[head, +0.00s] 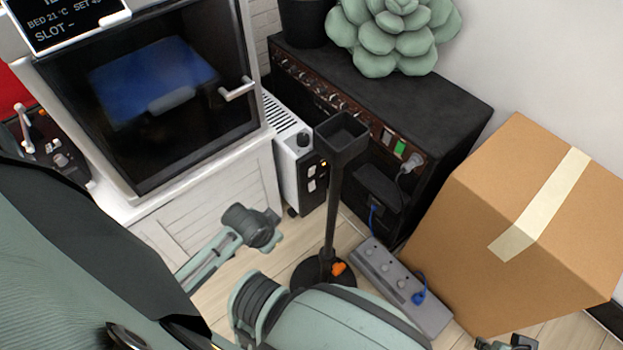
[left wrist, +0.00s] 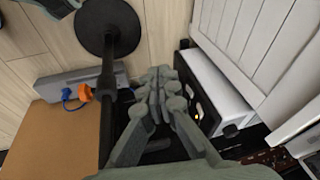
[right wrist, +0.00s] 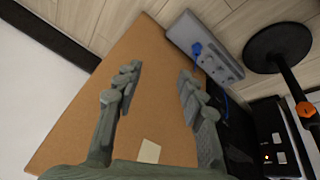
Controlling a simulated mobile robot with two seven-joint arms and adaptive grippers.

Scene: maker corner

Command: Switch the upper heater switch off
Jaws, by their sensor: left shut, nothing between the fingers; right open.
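The white heater (head: 287,163) stands on the floor by the cabinet. Its black front panel (head: 313,182) carries a dark knob (head: 303,140), a small lit lamp and two pale switches, the upper switch (head: 312,171) above the other. I cannot tell how the switches are set. My left gripper (head: 262,231) is shut and empty, in front of and below the heater. In the left wrist view its fingertips (left wrist: 160,88) appear beside the panel, apparently apart from it. My right gripper (right wrist: 158,85) is open and empty over the cardboard box; the panel (right wrist: 274,135) shows at the right there.
A black stand (head: 333,215) with a square top rises close before the heater. A grey power strip (head: 388,275) lies right of its base. A black amplifier (head: 425,105) stands behind, and a cardboard box (head: 520,220) fills the right. A white cabinet (head: 215,185) is left.

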